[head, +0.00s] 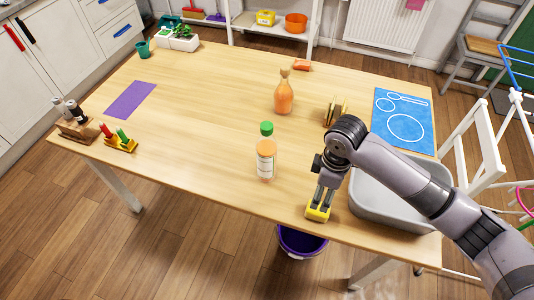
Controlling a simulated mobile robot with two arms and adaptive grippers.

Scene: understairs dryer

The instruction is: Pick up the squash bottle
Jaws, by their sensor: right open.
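A bottle with a green cap, a pale label and orange contents (265,158) stands upright near the front middle of the table; it looks like the squash bottle. A second orange bottle-shaped thing with a tan top (284,97) stands farther back. My right gripper (320,202) is to the right of the green-capped bottle and apart from it, pointing down near the table's front edge. Its fingers are open, with yellow at their tips; I cannot tell if the yellow is a separate thing. My left gripper is not in view.
A grey tub (392,212) sits under my right forearm. A small wooden rack (336,110) and a blue mat (404,120) lie behind it. A caddy (120,142) and purple sheet (130,99) are at left. The table between sheet and bottle is clear.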

